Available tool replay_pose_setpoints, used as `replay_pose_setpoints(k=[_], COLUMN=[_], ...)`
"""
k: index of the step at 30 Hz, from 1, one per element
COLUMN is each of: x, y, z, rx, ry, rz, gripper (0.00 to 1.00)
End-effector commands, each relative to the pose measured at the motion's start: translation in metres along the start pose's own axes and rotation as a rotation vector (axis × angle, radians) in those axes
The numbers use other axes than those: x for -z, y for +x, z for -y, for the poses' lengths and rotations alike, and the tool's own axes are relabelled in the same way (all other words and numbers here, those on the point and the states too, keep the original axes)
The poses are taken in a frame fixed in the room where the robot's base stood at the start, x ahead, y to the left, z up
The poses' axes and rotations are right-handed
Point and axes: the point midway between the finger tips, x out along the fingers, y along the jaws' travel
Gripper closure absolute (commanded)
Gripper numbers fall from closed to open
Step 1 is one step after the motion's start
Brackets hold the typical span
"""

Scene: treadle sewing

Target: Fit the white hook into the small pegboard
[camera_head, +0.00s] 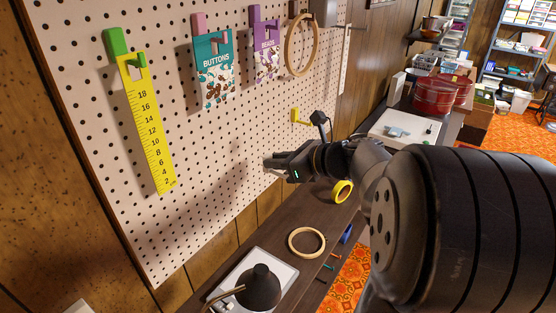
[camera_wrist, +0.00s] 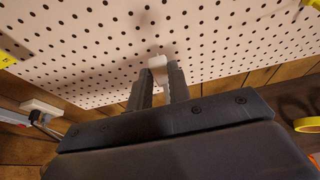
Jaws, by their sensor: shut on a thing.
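The pegboard (camera_head: 222,160) is a pale panel with rows of dark holes, on the wood-panelled wall. It fills the upper part of the wrist view (camera_wrist: 90,45). My gripper (camera_head: 276,165) is at the lower right part of the board, pointing at it. In the wrist view my gripper (camera_wrist: 160,77) is shut on the white hook (camera_wrist: 157,61), whose pale end shows between the fingertips. The rest of the hook is hidden by the fingers. I cannot tell whether the hook touches the board.
A yellow hook (camera_head: 301,116) sits on the board just above my gripper. A yellow ruler (camera_head: 149,125), a buttons packet (camera_head: 214,72), a beads packet (camera_head: 266,50) and a wooden hoop (camera_head: 287,58) hang higher. Below are a dark table (camera_head: 318,212), yellow tape (camera_head: 342,191) and a lamp (camera_head: 259,287).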

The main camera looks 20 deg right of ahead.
Motion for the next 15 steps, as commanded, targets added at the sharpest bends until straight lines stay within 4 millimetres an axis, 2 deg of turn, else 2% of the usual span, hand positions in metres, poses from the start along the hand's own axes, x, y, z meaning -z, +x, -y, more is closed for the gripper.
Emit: replay_pose_setpoints(k=[15], x=[-0.018], y=[0.043], z=[0.0], rx=[-0.003], ry=[-0.002], rz=[0.0], gripper=[1.0])
